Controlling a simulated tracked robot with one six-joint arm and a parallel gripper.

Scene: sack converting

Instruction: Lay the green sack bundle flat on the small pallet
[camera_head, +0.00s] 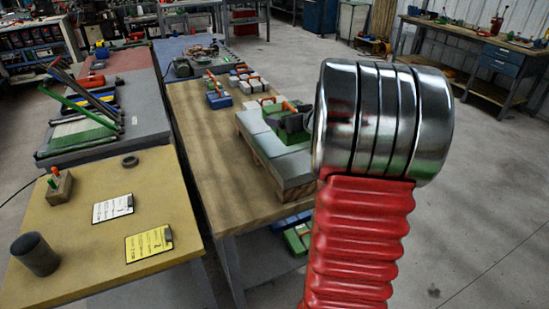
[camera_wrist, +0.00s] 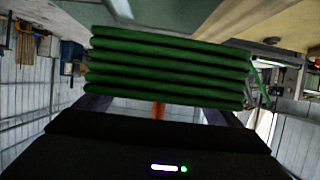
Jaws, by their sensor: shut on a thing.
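The green sack bundle (camera_wrist: 165,68) shows in the wrist view as a stack of several green folded layers across the jaws. My gripper (camera_wrist: 158,113) is shut on it, with an orange part showing between the dark fingers. In the head view the green bundle (camera_head: 295,133) is partly hidden by the gripper and my red, chrome-ringed arm. It is over the small pallet (camera_head: 262,168), whose wooden edge shows under pale grey bundles. I cannot tell whether the green bundle touches what is below it.
The pallet stands on a wooden bench (camera_head: 195,115). Small grey bundles with orange bands (camera_head: 243,80) and a blue box (camera_head: 218,98) lie farther back. A yellow-topped table (camera_head: 90,255) with two cards is at left. Green and blue items (camera_head: 297,238) sit on the bench's lower shelf.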

